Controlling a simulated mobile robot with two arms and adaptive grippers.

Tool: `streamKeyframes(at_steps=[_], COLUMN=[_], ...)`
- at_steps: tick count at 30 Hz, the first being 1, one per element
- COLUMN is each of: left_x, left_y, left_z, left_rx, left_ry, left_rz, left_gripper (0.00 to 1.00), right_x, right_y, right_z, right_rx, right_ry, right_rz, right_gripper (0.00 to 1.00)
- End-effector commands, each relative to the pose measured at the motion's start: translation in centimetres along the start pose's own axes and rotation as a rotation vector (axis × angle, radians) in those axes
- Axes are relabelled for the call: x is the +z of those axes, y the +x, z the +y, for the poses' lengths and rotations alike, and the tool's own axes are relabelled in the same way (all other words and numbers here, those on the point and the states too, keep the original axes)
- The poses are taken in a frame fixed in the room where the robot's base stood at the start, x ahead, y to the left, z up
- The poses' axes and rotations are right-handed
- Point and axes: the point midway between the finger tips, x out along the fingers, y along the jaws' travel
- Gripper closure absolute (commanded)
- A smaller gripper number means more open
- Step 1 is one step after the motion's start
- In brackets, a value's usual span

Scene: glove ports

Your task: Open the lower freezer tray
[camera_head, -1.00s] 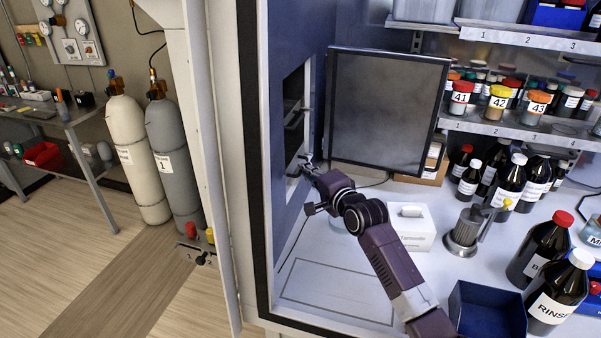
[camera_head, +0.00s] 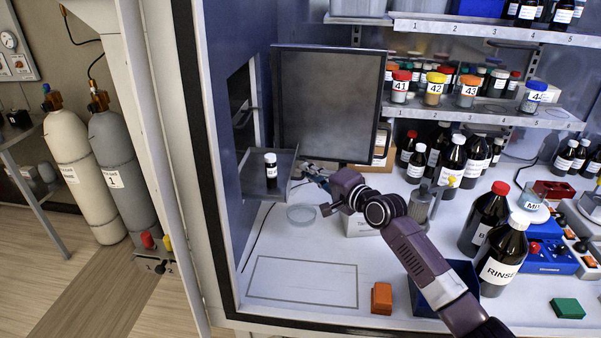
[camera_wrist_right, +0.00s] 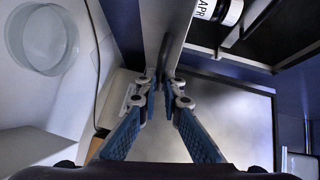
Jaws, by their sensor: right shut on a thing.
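The lower freezer tray (camera_head: 286,163) is a grey metal tray. It sticks out to the right from the opening in the blue left wall, with a small dark bottle with a white cap and label (camera_head: 271,172) upright on it. My right gripper (camera_head: 305,168) is at the tray's right front end. In the right wrist view my gripper (camera_wrist_right: 163,82) is shut on the front part of the tray (camera_wrist_right: 165,28), and part of the bottle's label (camera_wrist_right: 210,8) shows above it. The exact grip point is partly hidden by the fingers. My left gripper is not in view.
An upper tray or handle (camera_head: 243,115) sits inside the dark opening. A dark flat panel (camera_head: 328,105) stands just behind the gripper. A clear round dish (camera_head: 301,214) lies below the tray, and an orange block (camera_head: 381,298) farther forward. The outlined counter area is bare.

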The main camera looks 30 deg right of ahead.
Motion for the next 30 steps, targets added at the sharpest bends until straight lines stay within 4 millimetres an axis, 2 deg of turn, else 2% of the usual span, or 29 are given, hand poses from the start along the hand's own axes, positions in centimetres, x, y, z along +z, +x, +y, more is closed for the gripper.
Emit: streamKeyframes(at_steps=[14,15,19,30], left_x=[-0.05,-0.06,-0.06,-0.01], left_y=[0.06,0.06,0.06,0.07], left_z=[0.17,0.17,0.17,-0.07], left_rx=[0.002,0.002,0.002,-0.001], left_ry=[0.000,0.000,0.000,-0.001], left_rz=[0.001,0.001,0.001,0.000], left_gripper=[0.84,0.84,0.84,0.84], right_x=[-0.19,-0.19,-0.21,-0.25], right_y=[-0.25,-0.25,-0.25,-0.67], right_z=[0.15,0.15,0.13,0.15], right_rx=[0.002,0.002,0.001,0.001], right_ry=[0.001,0.001,0.001,0.000], right_rz=[-0.002,-0.002,-0.001,0.000], right_gripper=[1.00,0.90,0.76,0.76])
